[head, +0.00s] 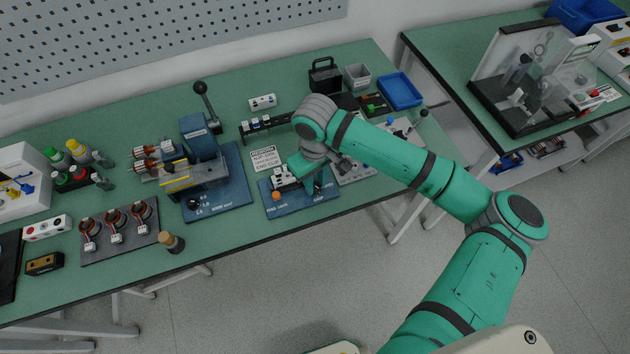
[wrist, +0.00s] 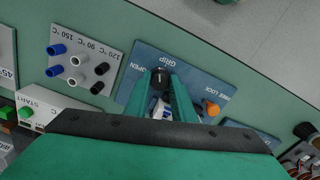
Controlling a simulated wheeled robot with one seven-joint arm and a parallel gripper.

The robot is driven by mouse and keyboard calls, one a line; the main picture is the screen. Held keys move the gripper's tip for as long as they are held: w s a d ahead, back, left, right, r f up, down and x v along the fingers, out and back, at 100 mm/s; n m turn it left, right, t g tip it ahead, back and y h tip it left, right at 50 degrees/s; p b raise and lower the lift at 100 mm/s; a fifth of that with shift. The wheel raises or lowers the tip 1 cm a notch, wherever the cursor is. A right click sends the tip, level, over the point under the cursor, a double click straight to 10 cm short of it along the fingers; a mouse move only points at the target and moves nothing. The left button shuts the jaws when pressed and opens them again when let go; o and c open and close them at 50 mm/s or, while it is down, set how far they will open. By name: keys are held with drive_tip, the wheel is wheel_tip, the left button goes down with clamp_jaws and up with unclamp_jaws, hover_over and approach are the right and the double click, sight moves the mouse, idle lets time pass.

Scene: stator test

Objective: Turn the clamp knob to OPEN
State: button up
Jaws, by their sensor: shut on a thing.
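The clamp knob (wrist: 160,77) is black and stands on a blue plate (wrist: 205,76) with the words OPEN and GRIP printed near it. My gripper (wrist: 166,80) has its two green fingers on either side of the knob, shut on it. The knob's pointer direction is too small to tell for sure. In the head view my gripper (head: 316,184) is low over the right part of the blue plate (head: 296,207), and the knob is mostly hidden by it. An orange knob (wrist: 211,108) marked FREE and LOCK is on the same plate.
A white notice (head: 264,158) lies behind. The bench's front edge is close.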

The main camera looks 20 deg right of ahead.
sight(315, 186)
drive_tip(key=n, duration=0.6)
drive_tip(key=shift+w+n, duration=0.1)
drive_tip(key=shift+n, duration=0.2)
drive_tip(key=n, duration=0.6)
drive_tip(key=shift+a+r, duration=0.1)
idle(0.3)
drive_tip(key=o, duration=0.9)
drive_tip(key=shift+o, duration=0.8)
wheel_tip(315, 186, up, 11)
drive_tip(key=shift+f, duration=0.2)
